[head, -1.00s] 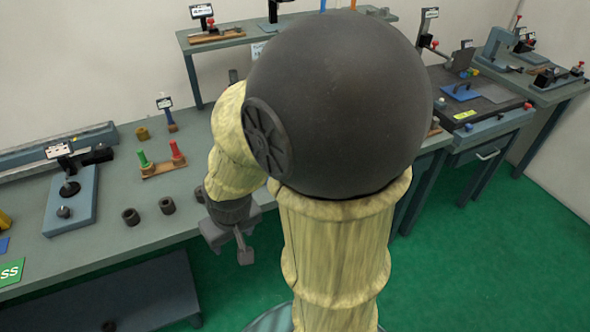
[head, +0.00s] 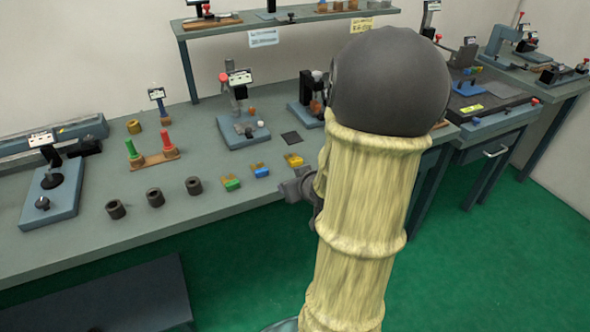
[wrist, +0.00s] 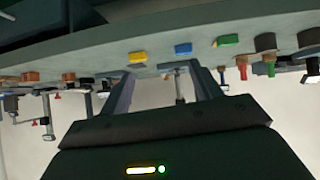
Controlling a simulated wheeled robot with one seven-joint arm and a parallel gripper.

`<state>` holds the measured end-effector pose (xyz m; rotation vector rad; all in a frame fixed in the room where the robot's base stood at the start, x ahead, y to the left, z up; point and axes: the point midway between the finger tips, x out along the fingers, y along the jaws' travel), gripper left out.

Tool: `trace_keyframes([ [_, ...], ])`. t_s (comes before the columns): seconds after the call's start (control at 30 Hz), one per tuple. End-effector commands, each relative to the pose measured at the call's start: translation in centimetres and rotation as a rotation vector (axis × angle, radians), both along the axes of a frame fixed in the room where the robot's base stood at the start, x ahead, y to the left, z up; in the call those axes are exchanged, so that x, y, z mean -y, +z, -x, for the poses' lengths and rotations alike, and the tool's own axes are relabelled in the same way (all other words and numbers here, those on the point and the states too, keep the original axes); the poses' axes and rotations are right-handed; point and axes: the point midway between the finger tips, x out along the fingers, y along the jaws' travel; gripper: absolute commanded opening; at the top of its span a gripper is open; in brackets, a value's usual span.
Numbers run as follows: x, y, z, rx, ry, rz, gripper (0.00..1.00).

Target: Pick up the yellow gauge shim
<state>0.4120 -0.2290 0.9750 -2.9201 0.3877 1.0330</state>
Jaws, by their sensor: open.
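The yellow gauge shim (head: 293,161) lies on the workbench near its front edge, at the right end of a short row with a blue shim (head: 260,170) and a green shim (head: 231,183). My gripper (head: 297,190) is just in front of the bench edge below the yellow shim, partly hidden by my arm. In the wrist view, which is upside down, my gripper (wrist: 162,84) has its two fingers apart with nothing held between them. The yellow shim (wrist: 137,57) shows beyond the fingertips, apart from them. The blue (wrist: 183,49) and green (wrist: 228,40) shims lie to its right there.
Several dark rings (head: 155,197) stand left of the shims. A wooden stand (head: 155,159) with red and green pegs and a gauge fixture (head: 243,130) are behind. A dark square pad (head: 291,138) lies behind the yellow shim.

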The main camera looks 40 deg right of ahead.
Motion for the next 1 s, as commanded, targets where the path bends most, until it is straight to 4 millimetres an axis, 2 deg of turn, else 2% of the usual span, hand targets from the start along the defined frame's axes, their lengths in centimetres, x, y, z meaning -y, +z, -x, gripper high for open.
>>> trace_keyframes([
  [0.03,1.3,-1.0,0.5,0.038,-0.017,0.000,0.64],
  [0.1,2.8,-1.2,0.9,0.097,-0.026,0.003,0.64],
  [0.33,5.8,-1.1,2.5,0.256,-0.043,0.010,0.64],
  [0.77,6.2,-0.6,2.8,0.287,-0.042,0.012,0.64],
  [1.0,6.4,-0.4,2.1,0.292,-0.038,0.006,0.64],
])
